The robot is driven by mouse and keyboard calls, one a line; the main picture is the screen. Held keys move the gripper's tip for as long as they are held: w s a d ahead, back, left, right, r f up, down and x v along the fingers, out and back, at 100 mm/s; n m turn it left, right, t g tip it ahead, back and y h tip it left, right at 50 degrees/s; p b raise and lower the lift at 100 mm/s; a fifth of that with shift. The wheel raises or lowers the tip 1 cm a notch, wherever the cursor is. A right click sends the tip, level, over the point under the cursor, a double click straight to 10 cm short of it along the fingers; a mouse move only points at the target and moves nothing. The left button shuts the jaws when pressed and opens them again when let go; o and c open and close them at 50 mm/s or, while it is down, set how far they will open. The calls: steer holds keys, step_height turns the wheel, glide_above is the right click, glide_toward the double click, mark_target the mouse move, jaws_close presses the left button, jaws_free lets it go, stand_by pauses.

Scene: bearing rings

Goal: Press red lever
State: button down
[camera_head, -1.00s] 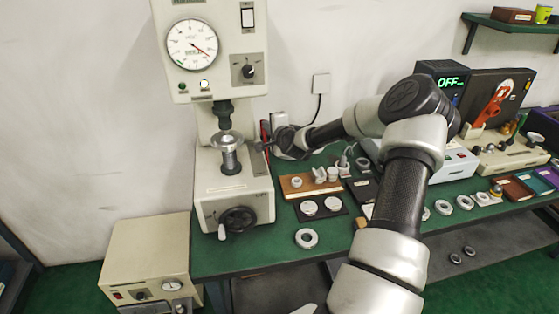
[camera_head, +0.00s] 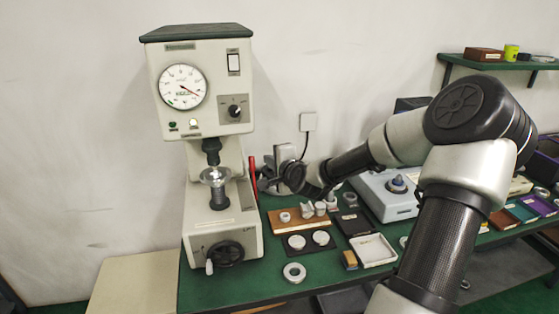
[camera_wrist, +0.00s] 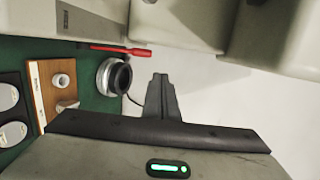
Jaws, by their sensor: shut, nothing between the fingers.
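The red lever (camera_head: 253,174) stands upright at the right side of the cream dial tester (camera_head: 200,92). In the wrist view the red lever (camera_wrist: 120,49) lies across the picture along the tester's side. My gripper (camera_head: 262,182) is beside the tester, just right of the lever in the head view. In the wrist view my gripper (camera_wrist: 160,80) has its fingers shut together and empty. The tips are a little apart from the lever's end in that picture; I cannot tell the depth between them.
A wooden block (camera_head: 298,221) with small metal parts and a black pad (camera_head: 308,242) with two light discs lie on the green table. A ring (camera_head: 294,272) lies near the front edge. A wall socket (camera_head: 308,121) with a cable is behind.

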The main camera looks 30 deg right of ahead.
steer(key=s+r, duration=0.4)
steer(key=s, duration=0.2)
steer(key=shift+s+a+p, duration=0.25)
steer(key=shift+a+p, duration=0.05)
steer(key=shift+p, duration=0.15)
steer(key=shift+f, duration=0.1)
stand_by(2.1)
